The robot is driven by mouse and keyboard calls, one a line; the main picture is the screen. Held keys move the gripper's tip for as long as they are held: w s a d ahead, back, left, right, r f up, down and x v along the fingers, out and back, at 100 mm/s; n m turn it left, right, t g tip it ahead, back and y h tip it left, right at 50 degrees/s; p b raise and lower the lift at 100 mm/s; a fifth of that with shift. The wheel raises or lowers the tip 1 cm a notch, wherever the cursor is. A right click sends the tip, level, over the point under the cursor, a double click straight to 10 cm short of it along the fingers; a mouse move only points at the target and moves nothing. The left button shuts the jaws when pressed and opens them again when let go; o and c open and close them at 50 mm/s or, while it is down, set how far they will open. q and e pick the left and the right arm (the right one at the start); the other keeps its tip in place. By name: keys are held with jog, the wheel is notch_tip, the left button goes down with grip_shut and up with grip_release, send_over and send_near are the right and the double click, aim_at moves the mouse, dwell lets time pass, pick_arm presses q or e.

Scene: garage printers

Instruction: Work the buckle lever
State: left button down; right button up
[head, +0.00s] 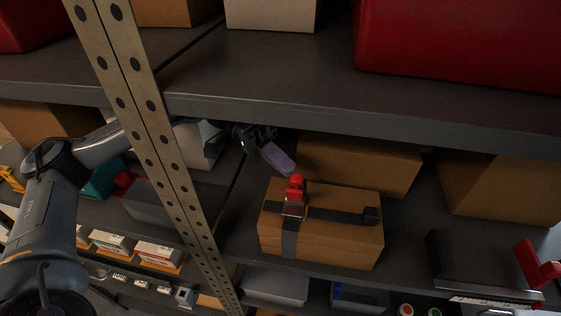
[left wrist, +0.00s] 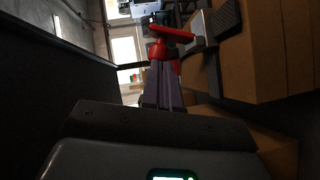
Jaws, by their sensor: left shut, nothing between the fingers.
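A brown cardboard box (head: 320,242) sits on the middle shelf with dark straps around it. A red buckle lever (head: 295,188) stands up from the strap at the box's top left. My left gripper (head: 280,160) reaches in past the shelf upright, its purple fingers shut and empty, just behind and above the lever. In the left wrist view the red lever (left wrist: 172,36) appears beyond the fingers (left wrist: 162,88), and the box (left wrist: 255,50) is at the right. Whether the fingers touch the lever I cannot tell. My right gripper is not in view.
A perforated metal upright (head: 150,125) crosses in front of my left arm. The upper shelf board (head: 330,105) hangs low over the gripper. Another cardboard box (head: 360,165) stands behind the strapped one. A dark case with a red part (head: 480,268) is at the right.

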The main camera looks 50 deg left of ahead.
pick_arm(q)
jog(key=shift+r, duration=0.15)
dwell(0.3)
jog(key=shift+s+d+r+m+y+p, duration=0.15)
jog(key=shift+s+m+y+p, duration=0.15)
jog(key=shift+m+y, duration=0.1)
